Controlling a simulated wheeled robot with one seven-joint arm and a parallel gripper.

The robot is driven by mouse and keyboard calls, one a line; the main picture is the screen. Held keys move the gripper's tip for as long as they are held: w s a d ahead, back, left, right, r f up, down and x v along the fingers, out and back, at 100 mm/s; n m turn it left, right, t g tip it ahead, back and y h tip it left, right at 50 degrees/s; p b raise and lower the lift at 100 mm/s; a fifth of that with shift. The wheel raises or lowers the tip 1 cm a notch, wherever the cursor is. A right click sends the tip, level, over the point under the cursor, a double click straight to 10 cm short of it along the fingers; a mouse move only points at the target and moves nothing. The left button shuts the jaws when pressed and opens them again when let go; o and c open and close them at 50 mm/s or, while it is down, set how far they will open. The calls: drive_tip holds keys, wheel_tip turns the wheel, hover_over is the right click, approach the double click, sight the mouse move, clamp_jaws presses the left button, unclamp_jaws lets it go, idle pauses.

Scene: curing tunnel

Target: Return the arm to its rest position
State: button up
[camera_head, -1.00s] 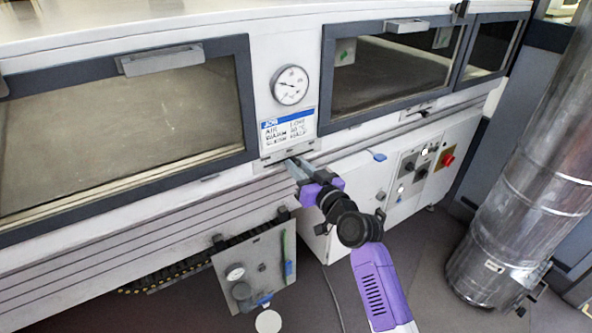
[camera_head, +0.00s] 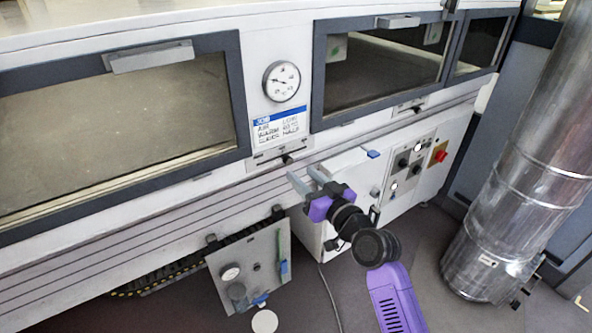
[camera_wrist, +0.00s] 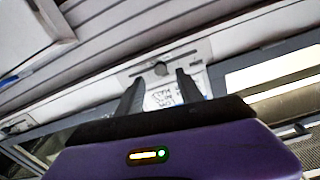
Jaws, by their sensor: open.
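My gripper (camera_head: 308,181) is open and empty in the head view, in front of the white curing tunnel, below and a little right of the slider plate (camera_head: 283,158). My purple and black arm reaches up to it from the lower right. In the wrist view my two grey gripper fingers (camera_wrist: 158,90) stand apart with nothing between them. Beyond their tips the slider plate with its round knob (camera_wrist: 160,68) and part of the printed label (camera_wrist: 165,95) show. I see clear space between the fingers and the tunnel front in the head view, though the exact distance is hard to tell.
A dial gauge (camera_head: 281,82) sits above the label. Windows flank it. A grey panel (camera_head: 245,268) hangs low at the front. A control panel with a red switch (camera_head: 440,156) is at right. A large metal duct (camera_head: 520,160) stands farther right. Floor lies open between.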

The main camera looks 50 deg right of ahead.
drive_tip(key=shift+v, duration=0.85)
drive_tip(key=s+a+n+g+y+p, duration=0.1)
drive_tip(key=s+a+n+y+p, duration=0.1)
drive_tip(key=s+a, duration=1.1)
drive_tip(key=s+a+f+n+g+y+p, duration=0.1)
drive_tip(key=s+a+n+y+p, duration=0.1)
drive_tip(key=s+a, duration=1.1)
drive_tip(key=s+n+y, duration=0.1)
drive_tip(key=s, duration=0.4)
drive_tip(key=shift+f+y, duration=0.2)
drive_tip(key=shift+y, duration=0.1)
